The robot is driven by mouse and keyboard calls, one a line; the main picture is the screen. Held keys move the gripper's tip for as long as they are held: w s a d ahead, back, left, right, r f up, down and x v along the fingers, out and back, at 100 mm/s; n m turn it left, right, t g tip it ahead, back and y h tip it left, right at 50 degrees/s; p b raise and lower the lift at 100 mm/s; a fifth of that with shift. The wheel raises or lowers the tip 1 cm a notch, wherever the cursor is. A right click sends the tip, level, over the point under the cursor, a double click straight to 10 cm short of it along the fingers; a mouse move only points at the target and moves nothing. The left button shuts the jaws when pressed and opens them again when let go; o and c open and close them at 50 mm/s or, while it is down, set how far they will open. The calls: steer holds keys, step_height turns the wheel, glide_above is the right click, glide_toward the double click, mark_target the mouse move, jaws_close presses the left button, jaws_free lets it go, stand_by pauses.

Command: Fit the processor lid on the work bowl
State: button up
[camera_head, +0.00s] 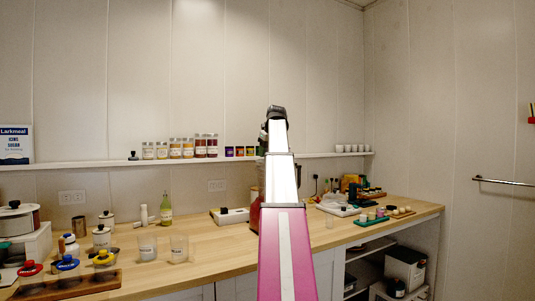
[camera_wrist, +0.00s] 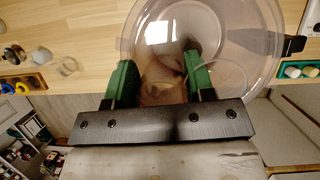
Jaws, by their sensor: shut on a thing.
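My gripper (camera_wrist: 158,64) has two green fingers, shut on the clear round processor lid (camera_wrist: 245,28) around its middle part. My arm hides the gripper and lid there. I cannot tell whether lid and bowl touch.
The wooden counter (camera_head: 215,249) runs along the wall. Trays of small items (camera_head: 372,217) lie to the right. A shelf (camera_head: 110,163) with jars is above.

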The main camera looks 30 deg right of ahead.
steer(key=shift+f, duration=1)
stand_by(0.6)
steer(key=o, duration=1.1)
steer(key=shift+o, duration=0.2)
steer(key=shift+r, duration=0.1)
steer(key=v, duration=1)
steer(key=shift+r, duration=0.3)
steer(key=shift+s, duration=0.15)
